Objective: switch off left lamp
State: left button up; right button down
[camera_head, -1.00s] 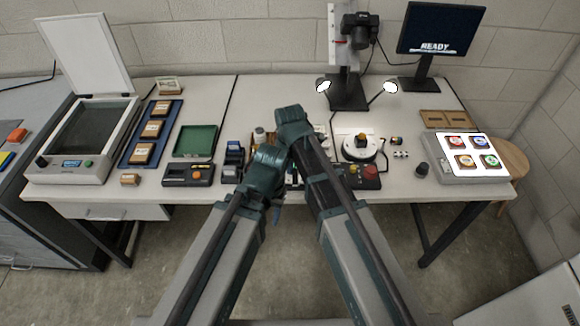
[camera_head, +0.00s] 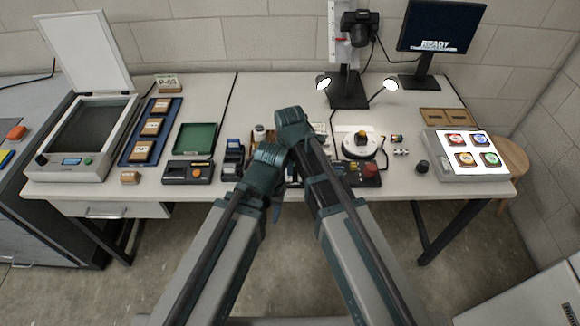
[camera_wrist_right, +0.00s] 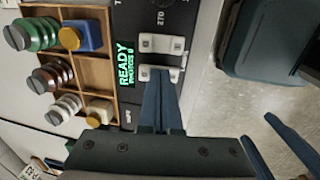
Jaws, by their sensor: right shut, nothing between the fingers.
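The left lamp (camera_head: 323,83) and the right lamp (camera_head: 391,86) stand on either side of the camera stand, and both heads glow white. In the right wrist view a dark control box carries two pale switches, an upper one (camera_wrist_right: 161,44) and a lower one (camera_wrist_right: 174,74). My right gripper (camera_wrist_right: 159,78) is shut and empty, its fingertips over the lower switch; I cannot tell whether they touch it. In the head view its fingers are hidden behind my arm. My left gripper (camera_wrist_right: 280,145) hangs off the table's front edge, its two fingers apart and empty.
Beside the control box is a wooden divided tray (camera_wrist_right: 96,73) with several knobbed pieces. A green readout (camera_wrist_right: 126,62) says READY. A scanner (camera_head: 85,135), a round turntable (camera_head: 360,146) and a light panel (camera_head: 440,165) stand on the table. The floor in front is clear.

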aim_at(290, 180)
notch_tip(290, 180, up, 14)
jog(key=s+p, duration=0.2)
jog(key=p, duration=1.1)
jog(key=shift+f+p, duration=0.15)
jog(key=shift+p, duration=0.25)
